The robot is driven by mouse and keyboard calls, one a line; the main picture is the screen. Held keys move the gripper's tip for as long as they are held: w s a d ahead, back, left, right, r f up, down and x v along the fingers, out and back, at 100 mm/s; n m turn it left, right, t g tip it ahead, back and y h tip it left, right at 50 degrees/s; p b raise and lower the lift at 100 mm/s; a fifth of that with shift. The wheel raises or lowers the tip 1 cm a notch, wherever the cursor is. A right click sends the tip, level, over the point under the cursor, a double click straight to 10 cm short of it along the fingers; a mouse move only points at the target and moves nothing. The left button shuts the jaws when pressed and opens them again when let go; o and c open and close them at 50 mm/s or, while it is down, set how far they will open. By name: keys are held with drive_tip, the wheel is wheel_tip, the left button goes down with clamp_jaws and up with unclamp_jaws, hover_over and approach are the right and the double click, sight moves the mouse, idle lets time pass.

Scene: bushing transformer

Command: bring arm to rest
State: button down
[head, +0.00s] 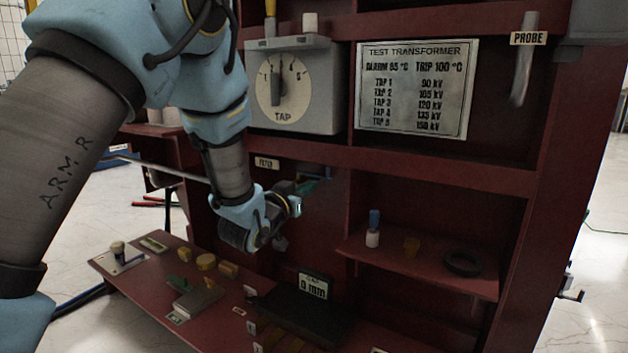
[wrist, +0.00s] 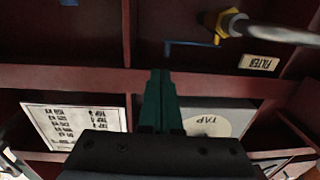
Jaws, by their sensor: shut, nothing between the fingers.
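My arm comes in from the left of the head view and crosses in front of the dark red transformer cabinet (head: 440,165). My gripper (head: 318,182) is partly hidden behind my wrist there; its teal fingertips point into the cabinet below the TAP dial box (head: 325,105). In the wrist view the two teal fingers (wrist: 160,75) lie side by side, shut and empty. They appear in front of the red shelf edge, apart from any grasped object.
The wrist view shows a hose with a yellow fitting (wrist: 226,24) and a blue hooked rod (wrist: 190,45). A right shelf holds a blue-topped vial (head: 373,230) and a black ring (head: 463,263).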

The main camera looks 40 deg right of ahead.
drive_tip(key=w+a+f+n+t+y+p, duration=0.1)
drive_tip(key=w+a+f+n+y, duration=0.25)
drive_tip(key=a, duration=0.75)
drive_tip(key=w+a+n+t+y, duration=0.15)
drive_tip(key=w+a+y, duration=0.4)
drive_tip(key=a, duration=0.55)
drive_tip(key=w+a+f+n+y+p, duration=0.1)
drive_tip(key=w+a+n+y, duration=0.2)
drive_tip(key=w+a, duration=0.55)
drive_tip(key=s+a+n+g+y, duration=0.2)
drive_tip(key=s+a, duration=0.4)
drive_tip(key=a, duration=0.3)
drive_tip(key=s+a+f+n+g+y, duration=0.1)
drive_tip(key=s+a+g, duration=0.1)
drive_tip(key=s+a, duration=0.45)
drive_tip(key=s+a+n+g+y, duration=0.2)
drive_tip(key=s+a, duration=0.2)
drive_tip(key=a, duration=0.6)
wheel_tip(320, 180, up, 38)
drive_tip(key=p, duration=3.8)
drive_tip(key=shift+s+p, duration=0.15)
drive_tip(key=shift+p, duration=0.2)
drive_tip(key=shift+f+g, duration=0.1)
drive_tip(key=shift+g, duration=0.15)
